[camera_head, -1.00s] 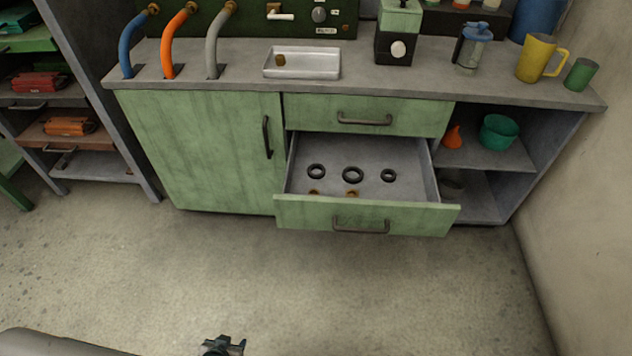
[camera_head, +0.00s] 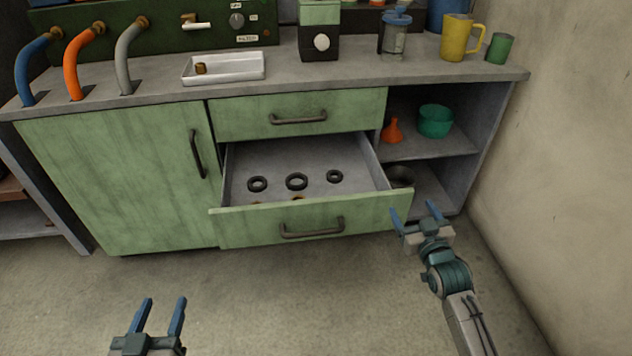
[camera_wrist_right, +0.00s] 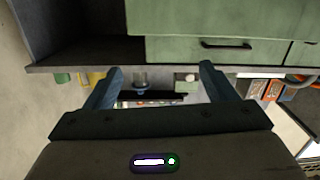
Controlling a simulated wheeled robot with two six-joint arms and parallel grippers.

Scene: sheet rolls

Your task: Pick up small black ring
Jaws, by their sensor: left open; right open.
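Three black rings lie in the open lower drawer (camera_head: 311,222): a left ring (camera_head: 257,184), a middle ring (camera_head: 297,182) that looks largest, and a right ring (camera_head: 335,177) that looks smallest. Brownish pieces (camera_head: 297,199) show partly behind the drawer front. My left gripper (camera_head: 162,302) is open and empty, low in the head view, in front of the cabinet and left of the drawer. My right gripper (camera_head: 415,213) is open and empty by the drawer's front right corner. Its open fingers also show in the right wrist view (camera_wrist_right: 160,85), with no ring in sight there.
The worktop above holds a white tray (camera_head: 224,78), a yellow mug (camera_head: 456,38) and a green cup (camera_head: 500,48). Right of the drawer, open shelves hold an orange funnel (camera_head: 392,132) and a green bowl (camera_head: 435,121). A wall stands at the right.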

